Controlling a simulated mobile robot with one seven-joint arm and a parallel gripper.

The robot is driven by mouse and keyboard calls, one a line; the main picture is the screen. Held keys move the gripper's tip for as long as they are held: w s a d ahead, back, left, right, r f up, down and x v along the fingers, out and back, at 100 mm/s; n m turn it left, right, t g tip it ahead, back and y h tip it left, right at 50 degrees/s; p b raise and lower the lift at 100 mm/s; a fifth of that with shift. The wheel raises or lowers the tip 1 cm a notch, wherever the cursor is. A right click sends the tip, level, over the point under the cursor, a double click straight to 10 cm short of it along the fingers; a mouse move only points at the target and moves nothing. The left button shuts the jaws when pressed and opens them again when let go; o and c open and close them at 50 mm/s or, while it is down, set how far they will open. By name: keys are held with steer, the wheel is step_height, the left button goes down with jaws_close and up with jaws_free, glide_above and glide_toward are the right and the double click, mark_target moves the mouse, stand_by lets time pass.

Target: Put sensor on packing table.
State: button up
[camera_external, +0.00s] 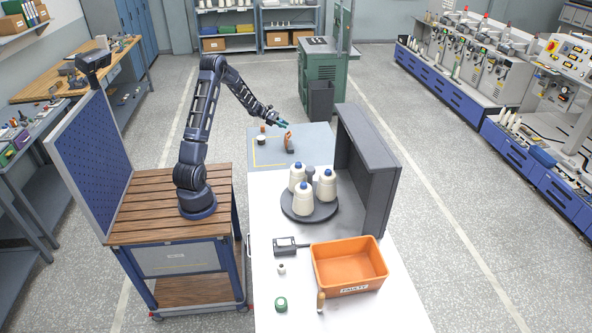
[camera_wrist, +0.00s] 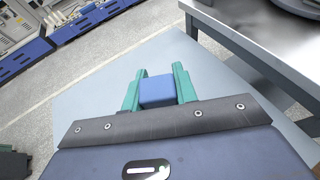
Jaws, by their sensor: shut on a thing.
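My gripper (camera_wrist: 158,88) has its two teal fingers shut on a small blue block, which looks like the sensor (camera_wrist: 157,92). In the external view my gripper (camera_external: 283,123) is at the end of the outstretched arm, above the far end of the work area, and the block is too small to make out there. Below it lies a flat blue-grey surface with a yellow line, probably the packing table (camera_external: 316,150); it also fills the middle of the wrist view (camera_wrist: 90,100). The block appears held clear of it.
An orange-and-dark tool (camera_external: 289,145) and a small dark-and-white item (camera_external: 261,141) stand on the blue-grey surface. Nearer are a white table (camera_external: 262,215), a round tray (camera_external: 318,213) with cone bobbins, a tall grey panel (camera_external: 376,180) and an orange bin (camera_external: 375,262).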

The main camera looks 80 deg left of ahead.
steer(key=w+d+r+m+g+h, duration=0.25)
steer(key=w+d, duration=0.35)
steer(key=d, duration=0.3)
steer(key=w+d+r+m+g+h, duration=0.2)
steer(key=w+d+m+g+h, duration=0.15)
steer(key=w+d, duration=0.4)
step_height(320, 180, up, 4)
steer(key=m+g+h, duration=0.2)
steer(key=m+g, duration=0.4)
steer(key=m, duration=0.1)
glide_above(318, 174)
step_height(318, 174, down, 20)
steer(key=shift+d+r, duration=0.1)
steer(key=shift+d, duration=0.05)
steer(key=o, duration=0.9)
steer(key=shift+f, duration=0.2)
steer(key=shift+o, duration=0.3)
steer(key=shift+r, duration=0.1)
